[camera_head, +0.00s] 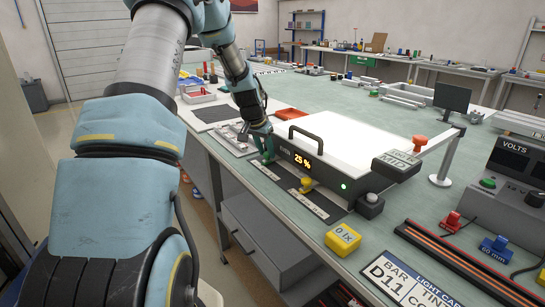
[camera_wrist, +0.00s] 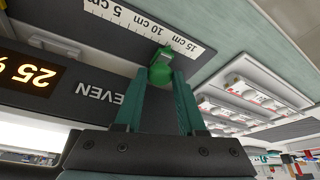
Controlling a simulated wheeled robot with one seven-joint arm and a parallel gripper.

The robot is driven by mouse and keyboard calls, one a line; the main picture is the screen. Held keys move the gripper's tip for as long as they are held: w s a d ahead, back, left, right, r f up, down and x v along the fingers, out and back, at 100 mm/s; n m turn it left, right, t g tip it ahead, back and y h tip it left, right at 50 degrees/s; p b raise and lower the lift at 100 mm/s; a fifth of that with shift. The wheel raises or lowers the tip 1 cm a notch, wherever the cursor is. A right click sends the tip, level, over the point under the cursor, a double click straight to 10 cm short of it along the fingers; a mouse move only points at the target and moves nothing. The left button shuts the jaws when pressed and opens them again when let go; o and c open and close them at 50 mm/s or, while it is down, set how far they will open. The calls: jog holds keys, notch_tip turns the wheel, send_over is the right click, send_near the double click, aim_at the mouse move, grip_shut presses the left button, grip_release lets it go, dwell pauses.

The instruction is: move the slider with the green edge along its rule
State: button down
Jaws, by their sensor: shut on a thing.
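The slider with the green knob (camera_wrist: 161,62) stands by the 15 cm end of its white rule (camera_wrist: 128,20) in the wrist view. My gripper (camera_wrist: 161,78) is shut on this green knob, its two teal fingers on either side. In the head view my gripper (camera_head: 264,148) is at the left end of the lightbox front, over the dark rail, and largely covers the green slider (camera_head: 267,157).
The lightbox (camera_head: 345,140) has a black handle and a display (camera_head: 302,160) reading 25 %. A yellow slider (camera_head: 306,185) stands on a second rule (camera_head: 314,205) to the right. A yellow "0 lx" block (camera_head: 342,239) lies near the table's front edge. Trays (camera_wrist: 245,95) lie beyond the rail's end.

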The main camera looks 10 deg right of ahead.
jog(key=shift+c, duration=2.4)
grip_release()
jog(key=shift+r, duration=0.1)
jog(key=b+v, duration=0.2)
jog(key=v, duration=0.8)
jog(key=shift+r+b, duration=0.3)
jog(key=shift+r, duration=0.05)
jog(key=shift+s+a, duration=0.15)
